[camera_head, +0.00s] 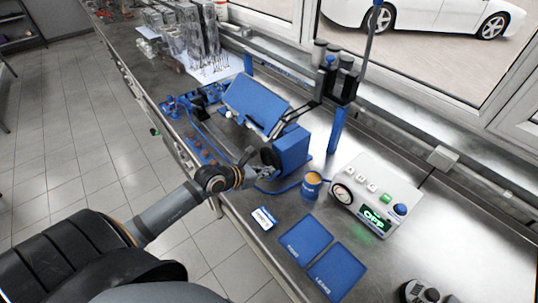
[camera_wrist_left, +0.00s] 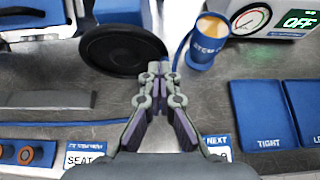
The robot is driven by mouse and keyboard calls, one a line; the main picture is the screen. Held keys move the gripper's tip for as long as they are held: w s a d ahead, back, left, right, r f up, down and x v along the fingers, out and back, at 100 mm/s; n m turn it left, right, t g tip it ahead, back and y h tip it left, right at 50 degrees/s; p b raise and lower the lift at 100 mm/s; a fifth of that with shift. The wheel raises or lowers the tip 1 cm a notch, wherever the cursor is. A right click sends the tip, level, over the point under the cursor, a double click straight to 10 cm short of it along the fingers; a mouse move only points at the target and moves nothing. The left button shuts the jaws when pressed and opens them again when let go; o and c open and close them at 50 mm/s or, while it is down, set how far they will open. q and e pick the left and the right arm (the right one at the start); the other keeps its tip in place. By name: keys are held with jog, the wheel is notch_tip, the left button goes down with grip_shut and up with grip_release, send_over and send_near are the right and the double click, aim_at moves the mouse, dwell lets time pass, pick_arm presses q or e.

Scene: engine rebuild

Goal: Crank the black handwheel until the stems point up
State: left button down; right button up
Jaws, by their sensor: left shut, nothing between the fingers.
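The black handwheel (camera_head: 269,157) is a dark disc on the side of a blue housing (camera_head: 291,148) on the bench. In the left wrist view the handwheel (camera_wrist_left: 122,50) fills the upper middle, with a grip or rim part reaching toward the fingers. My left gripper (camera_head: 264,171) is shut and empty. Its fingertips (camera_wrist_left: 155,70) are at the right side of the handwheel; whether they touch it I cannot tell. A tilted blue plate (camera_head: 256,104) stands left of the housing. I cannot make out the stems or which way they point.
A blue cup (camera_head: 311,186) stands right of the wheel, close to the fingers. A control box (camera_head: 374,197) with a gauge reads OFF. Blue mats (camera_head: 305,240) and a small label card (camera_head: 264,218) lie in front. Metal parts (camera_head: 199,40) stand at the back left.

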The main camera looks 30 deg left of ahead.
aim_at(268, 179)
pick_arm(q)
jog(key=shift+d+f, duration=0.1)
jog(key=shift+f, duration=0.2)
jog(key=shift+s+d+f, duration=0.1)
jog(key=shift+s+f, duration=0.05)
jog(key=shift+f, duration=0.3)
jog(key=shift+f+b, duration=0.15)
jog(key=shift+b, duration=0.2)
jog(key=shift+d+f, duration=0.1)
jog(key=shift+f, duration=0.35)
jog(key=shift+f+b, duration=0.35)
jog(key=shift+b, duration=0.15)
jog(key=shift+f, duration=0.1)
